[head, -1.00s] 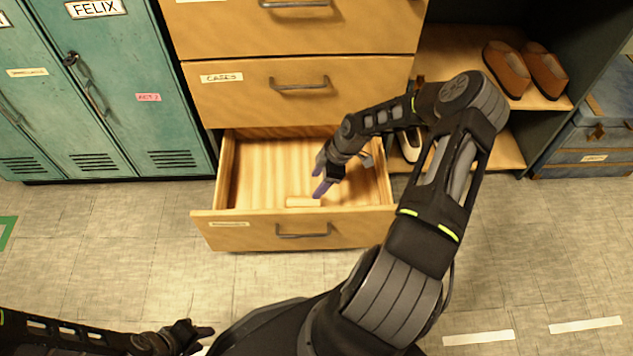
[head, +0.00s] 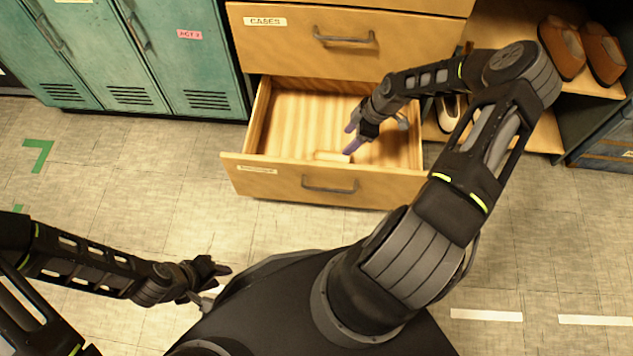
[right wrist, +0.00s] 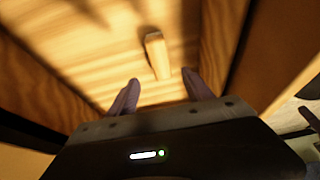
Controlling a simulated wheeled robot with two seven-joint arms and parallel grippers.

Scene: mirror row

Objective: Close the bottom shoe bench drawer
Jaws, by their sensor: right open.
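The bottom drawer (head: 275,182) stands pulled out below the closed drawer labelled CASES (head: 290,45). It has a dark bar handle (head: 330,187) on its front. A small light wooden block (head: 331,156) lies inside it near the front panel, and it also shows in the right wrist view (right wrist: 157,55). My right gripper (head: 350,140) is open over the drawer's inside, close to the block, with nothing between its purple fingers (right wrist: 163,90). My left gripper (head: 225,277) is low at the left, away from the drawer, and its finger gap is unclear.
Teal lockers (head: 150,60) stand left of the drawers. An open shelf with brown shoes (head: 582,50) and a pale shoe (head: 448,110) is at the right. The tiled floor (head: 130,190) in front of the lockers is clear.

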